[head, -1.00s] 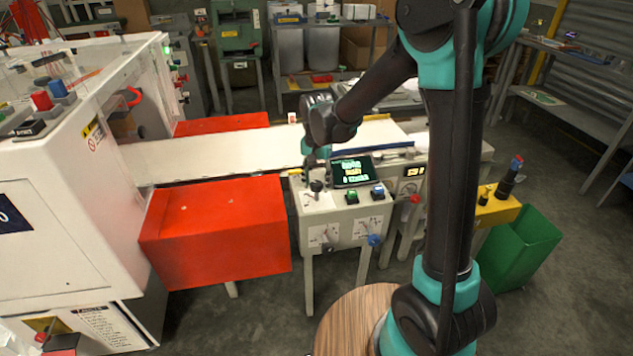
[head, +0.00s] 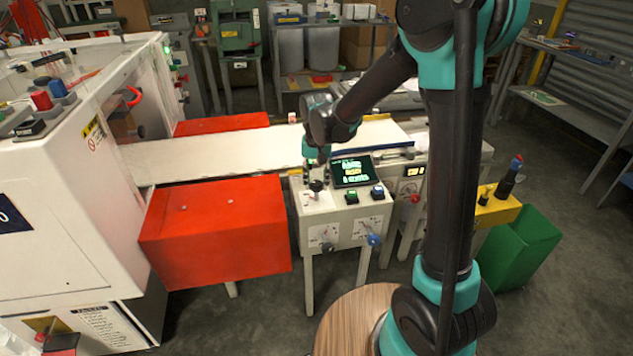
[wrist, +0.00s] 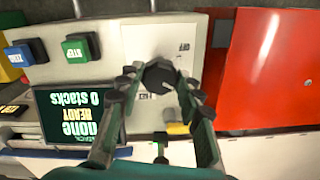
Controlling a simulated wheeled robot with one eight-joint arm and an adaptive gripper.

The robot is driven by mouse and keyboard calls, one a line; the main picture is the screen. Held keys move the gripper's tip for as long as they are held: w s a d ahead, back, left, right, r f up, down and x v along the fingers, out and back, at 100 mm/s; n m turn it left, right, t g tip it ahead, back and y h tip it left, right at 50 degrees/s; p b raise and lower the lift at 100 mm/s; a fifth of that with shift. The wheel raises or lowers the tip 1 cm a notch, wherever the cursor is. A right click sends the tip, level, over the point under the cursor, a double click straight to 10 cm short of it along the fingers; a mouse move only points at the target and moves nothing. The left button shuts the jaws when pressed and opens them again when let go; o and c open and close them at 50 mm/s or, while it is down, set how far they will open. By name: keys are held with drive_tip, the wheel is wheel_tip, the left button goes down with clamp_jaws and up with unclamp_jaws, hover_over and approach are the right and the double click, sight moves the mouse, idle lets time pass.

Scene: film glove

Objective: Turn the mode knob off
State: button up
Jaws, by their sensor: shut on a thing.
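The black mode knob (head: 316,186) stands on the sloped top of the white control panel (head: 336,215), left of the small screen. In the wrist view the knob (wrist: 158,77) sits between my two fingertips, on a pale plate with small printed marks. My gripper (head: 316,176) comes down from above and is shut on the knob; its fingers (wrist: 158,88) lie on both sides of it. The screen (wrist: 80,112) reads "none", "READY" and "0 stacks". The knob's pointer direction cannot be made out.
A green button (head: 352,197) and a blue button (head: 377,193) are right of the knob. A red box (head: 215,230) stands left of the panel, and a white conveyor bed (head: 220,153) runs behind.

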sight(317, 183)
drive_tip(key=n, duration=0.4)
drive_tip(key=shift+n, duration=2.1)
drive_tip(key=o, duration=1.1)
drive_tip(key=shift+o, duration=0.2)
wheel_tip(317, 183, up, 12)
drive_tip(key=shift+d, duration=0.1)
